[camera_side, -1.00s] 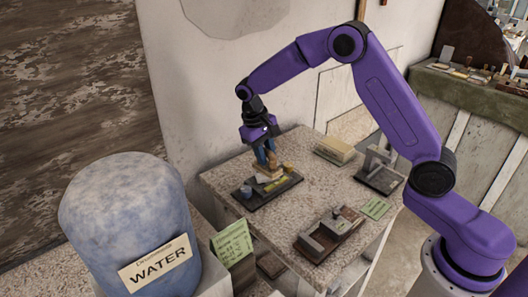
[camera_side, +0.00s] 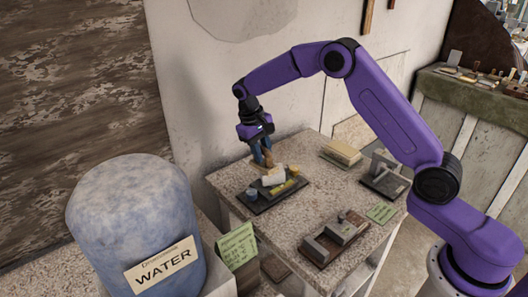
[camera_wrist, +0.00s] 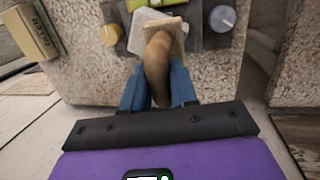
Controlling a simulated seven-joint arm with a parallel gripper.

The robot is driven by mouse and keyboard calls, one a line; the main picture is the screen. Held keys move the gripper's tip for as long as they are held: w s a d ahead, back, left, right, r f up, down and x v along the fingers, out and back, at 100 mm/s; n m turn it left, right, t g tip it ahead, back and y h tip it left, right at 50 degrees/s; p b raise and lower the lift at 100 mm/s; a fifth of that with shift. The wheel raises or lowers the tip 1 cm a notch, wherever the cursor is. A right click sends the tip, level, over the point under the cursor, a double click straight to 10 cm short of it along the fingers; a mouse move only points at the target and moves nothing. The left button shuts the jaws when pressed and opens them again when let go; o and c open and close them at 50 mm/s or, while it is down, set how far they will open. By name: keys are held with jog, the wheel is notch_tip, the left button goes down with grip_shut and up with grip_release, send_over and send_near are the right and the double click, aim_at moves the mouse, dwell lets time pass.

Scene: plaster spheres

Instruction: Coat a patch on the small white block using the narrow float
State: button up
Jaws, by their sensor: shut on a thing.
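My gripper (camera_side: 264,163) is shut on the brown wooden handle of the narrow float (camera_wrist: 157,65), with blue fingers on both sides of it. The float's pale flat end points away from the gripper and overlaps the white block (camera_wrist: 143,20) in the wrist view; I cannot tell if they touch. In the side view the small white block (camera_side: 273,177) lies on a dark tray (camera_side: 258,207), just right of and in front of the gripper. The block's far side and any coated patch cannot be made out.
The tray also holds a blue-grey pot (camera_side: 251,192), a yellow pot (camera_side: 294,170) and a yellow-green bar (camera_side: 284,188). A wooden tool holder (camera_side: 333,233), a dark stand (camera_side: 384,178) and a pale stack (camera_side: 341,153) stand on the speckled table. A water barrel (camera_side: 135,225) stands at front left.

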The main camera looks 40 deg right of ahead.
jog(key=shift+s+r, duration=0.85)
jog(key=shift+s, duration=0.2)
jog(key=shift+r, duration=0.1)
jog(key=shift+d+v, duration=0.2)
jog(key=shift+v, duration=0.95)
jog(key=shift+r, duration=0.1)
jog(key=shift+d+v, duration=0.2)
jog(key=shift+v, duration=0.75)
jog(key=shift+d+v, duration=0.15)
jog(key=shift+v, duration=0.8)
jog(key=shift+w, duration=0.1)
jog(key=shift+d, duration=0.15)
